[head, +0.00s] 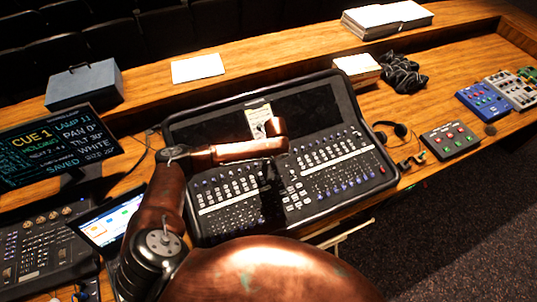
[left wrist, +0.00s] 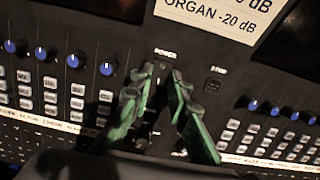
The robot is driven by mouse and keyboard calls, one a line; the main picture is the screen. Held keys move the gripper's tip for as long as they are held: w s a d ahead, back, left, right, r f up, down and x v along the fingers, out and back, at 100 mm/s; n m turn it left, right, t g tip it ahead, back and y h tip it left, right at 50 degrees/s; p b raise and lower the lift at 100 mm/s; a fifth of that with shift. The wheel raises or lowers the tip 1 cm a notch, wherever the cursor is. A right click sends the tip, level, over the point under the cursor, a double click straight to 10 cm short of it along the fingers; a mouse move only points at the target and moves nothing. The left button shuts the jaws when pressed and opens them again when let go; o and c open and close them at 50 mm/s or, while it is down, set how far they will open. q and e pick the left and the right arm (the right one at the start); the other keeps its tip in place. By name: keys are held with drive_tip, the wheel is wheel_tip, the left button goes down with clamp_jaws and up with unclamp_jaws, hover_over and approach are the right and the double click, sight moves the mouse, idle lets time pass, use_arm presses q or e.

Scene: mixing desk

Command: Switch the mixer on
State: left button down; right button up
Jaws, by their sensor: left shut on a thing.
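The mixer (head: 345,165) is a wide black desk with rows of knobs and buttons in the middle of the wooden desk. My left arm reaches over it from the left in the head view. In the left wrist view, my left gripper (left wrist: 165,78) has its green-sided fingers drawn together just below the POWER label (left wrist: 165,53). It is shut on the small power switch there, which the fingertips mostly hide; I cannot tell its position. A separate switch marked STOP (left wrist: 214,86) sits to the right, apart from the fingers. My right gripper is not in view.
A paper note (left wrist: 215,15) lies on the mixer above the switches. A cue screen (head: 50,145) and another console (head: 45,245) are at left. Headphones (head: 390,130), a small button box (head: 450,140) and a blue pedal (head: 483,100) are at right.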

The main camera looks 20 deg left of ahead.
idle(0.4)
use_arm(q)
drive_tip(key=c, duration=1.8)
unclamp_jaws()
drive_tip(key=shift+c, duration=0.2)
drive_tip(key=v, duration=1.2)
drive_tip(key=shift+s+d, duration=0.15)
drive_tip(key=shift+d, duration=0.1)
